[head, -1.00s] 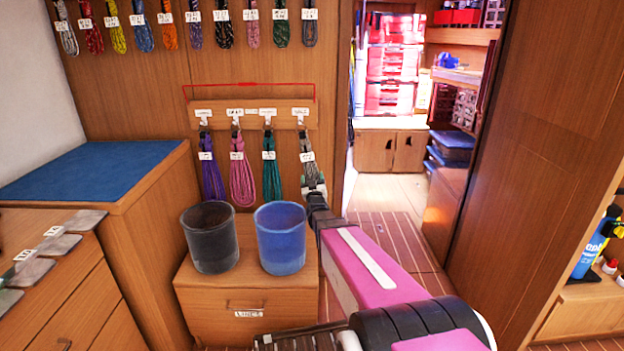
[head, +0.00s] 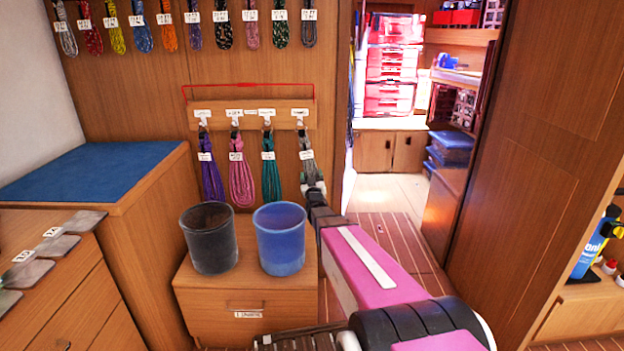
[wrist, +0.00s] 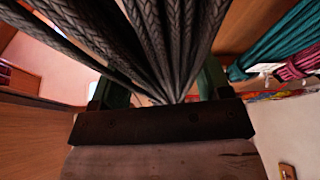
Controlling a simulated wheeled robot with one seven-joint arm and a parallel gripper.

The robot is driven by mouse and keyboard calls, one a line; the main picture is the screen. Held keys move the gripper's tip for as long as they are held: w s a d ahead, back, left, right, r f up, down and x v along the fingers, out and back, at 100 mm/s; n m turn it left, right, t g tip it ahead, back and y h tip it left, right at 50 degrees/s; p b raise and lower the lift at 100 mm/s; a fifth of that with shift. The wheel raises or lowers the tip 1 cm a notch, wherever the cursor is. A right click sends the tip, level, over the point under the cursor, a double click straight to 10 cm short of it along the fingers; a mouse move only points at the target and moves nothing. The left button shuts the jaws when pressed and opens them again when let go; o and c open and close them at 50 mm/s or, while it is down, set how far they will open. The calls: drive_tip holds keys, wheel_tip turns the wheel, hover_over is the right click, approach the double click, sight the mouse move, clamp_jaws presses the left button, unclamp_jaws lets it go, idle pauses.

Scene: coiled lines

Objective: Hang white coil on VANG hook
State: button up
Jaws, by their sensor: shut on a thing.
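A grey coil (head: 307,143) with a white tag hangs upright at the rightmost hook (head: 300,123) of the lower rack. Its top is at the hook; I cannot tell whether its loop is over it. The hook labels are too small to read surely, so I cannot pick out VANG. My gripper (head: 315,186) is shut on the coil's lower part. In the wrist view the braided strands (wrist: 165,45) look dark grey and run into my gripper (wrist: 165,105). A whitish coil (head: 67,40) hangs at the left end of the upper row.
Purple (head: 211,180), pink (head: 241,182) and teal (head: 270,180) coils hang on the other lower hooks. A black bucket (head: 210,240) and a blue bucket (head: 280,240) stand on the cabinet below, left of my arm. An open doorway (head: 390,190) lies to the right.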

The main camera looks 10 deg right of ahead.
drive_tip(key=shift+w+d+f, duration=0.2)
drive_tip(key=shift+w+f, duration=0.05)
drive_tip(key=shift+w, duration=0.65)
drive_tip(key=shift+w+d+f, duration=0.2)
drive_tip(key=shift+w+f, duration=0.05)
drive_tip(key=shift+w, duration=0.7)
drive_tip(key=shift+w+d+f, duration=0.2)
drive_tip(key=shift+w+f, duration=0.05)
drive_tip(key=shift+w, duration=0.65)
drive_tip(key=o, duration=1.4)
drive_tip(key=shift+c, duration=0.2)
